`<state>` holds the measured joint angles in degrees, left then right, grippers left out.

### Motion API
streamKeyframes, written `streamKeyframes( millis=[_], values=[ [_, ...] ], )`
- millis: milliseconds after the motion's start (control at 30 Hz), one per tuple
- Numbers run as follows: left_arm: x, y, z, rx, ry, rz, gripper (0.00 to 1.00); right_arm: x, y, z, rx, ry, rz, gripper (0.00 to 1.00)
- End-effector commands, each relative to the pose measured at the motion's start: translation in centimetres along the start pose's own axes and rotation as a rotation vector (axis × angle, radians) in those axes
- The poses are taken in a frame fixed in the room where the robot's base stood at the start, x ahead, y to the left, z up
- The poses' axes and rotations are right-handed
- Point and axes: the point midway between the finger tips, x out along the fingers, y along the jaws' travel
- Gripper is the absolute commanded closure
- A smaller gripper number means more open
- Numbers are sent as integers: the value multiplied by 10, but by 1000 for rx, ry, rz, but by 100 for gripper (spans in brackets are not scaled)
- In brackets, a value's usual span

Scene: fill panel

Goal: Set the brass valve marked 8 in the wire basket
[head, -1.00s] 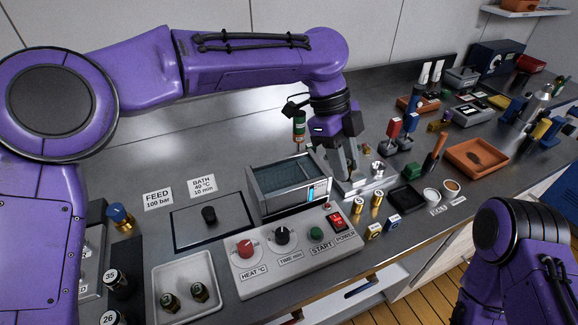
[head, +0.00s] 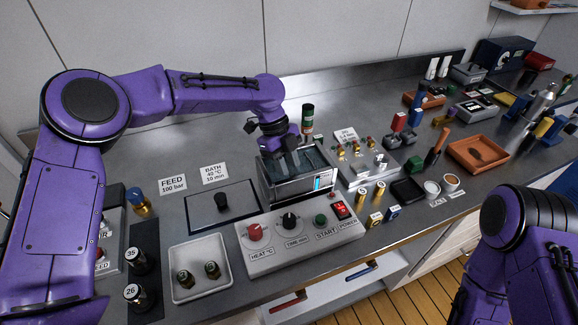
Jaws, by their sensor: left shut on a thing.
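My left gripper (head: 289,152) is over the open top of the bath box, pointing down. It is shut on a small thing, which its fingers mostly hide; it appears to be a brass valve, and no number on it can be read. The bath (head: 318,184) is a metal box with a dark inside and a lit blue mark on its front. I cannot clearly make out the wire basket's mesh inside it. Several brass fittings stand on a light grey stand (head: 360,176) right of the bath. My right arm shows at the lower right, but its gripper is out of view.
A control panel (head: 290,245) with knobs stands in front of the bath. A dark lid (head: 247,212) with a knob lies left of it. A white tray (head: 178,255) holds two small fittings.

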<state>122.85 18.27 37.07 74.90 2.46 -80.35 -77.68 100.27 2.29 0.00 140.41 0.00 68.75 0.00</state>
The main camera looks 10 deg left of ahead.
Motion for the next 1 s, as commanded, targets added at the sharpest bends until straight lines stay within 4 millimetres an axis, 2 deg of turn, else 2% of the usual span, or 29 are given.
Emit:
streamKeyframes(
  millis=[233, 267, 300, 567, 667, 767, 1000],
  values=[
    [2, 0, 1, 1, -1, -2, 100, 0, 0, 0, 0, 1, 0, 57],
    [3, 0, 1, 1, -1, -2, 67, 0, 0, 0, 0, 1, 0, 57],
    [3, 0, 1, 1, -1, -2, 59, 0, 0, 0, 0, 1, 0, 57],
    [2, 0, 0, 1, -1, -2, 59, 0, 0, 0, 0, 0, 0, 57],
    [-5, -1, 1, 0, -1, -4, 59, 1, 0, 0, 0, 0, 0, 57],
    [-24, -1, 1, 0, -2, -7, 59, 4, 0, 2, 0, 0, 0, 57],
    [-86, -1, 0, 0, -1, -6, 59, 6, -1, 2, 0, 0, 0, 57]
  ],
)
